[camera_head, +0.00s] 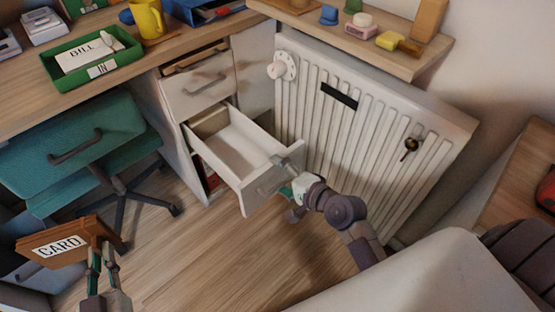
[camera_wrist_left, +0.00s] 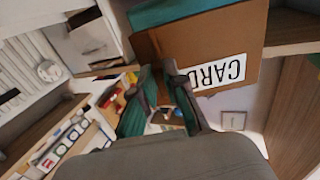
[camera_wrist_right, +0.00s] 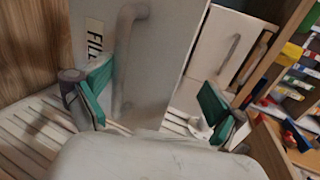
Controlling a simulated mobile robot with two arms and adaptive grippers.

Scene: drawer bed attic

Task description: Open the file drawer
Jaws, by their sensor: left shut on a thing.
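My right gripper (camera_head: 286,178) is at the outer side of this front. Its green-padded fingers (camera_wrist_right: 155,100) are wide apart, with the front and handle between and beyond them; contact is unclear. My left gripper (camera_head: 102,254) is shut on a brown box labelled "CARD" (camera_head: 48,244), held above the floor; the box also shows in the left wrist view (camera_wrist_left: 190,50).
A white radiator (camera_head: 365,130) stands right of the drawer, close to my right arm. A teal office chair (camera_head: 75,140) stands at left. The desk holds a green tray (camera_head: 125,55) with a bill and a yellow mug (camera_head: 147,18). Wooden floor in front is clear.

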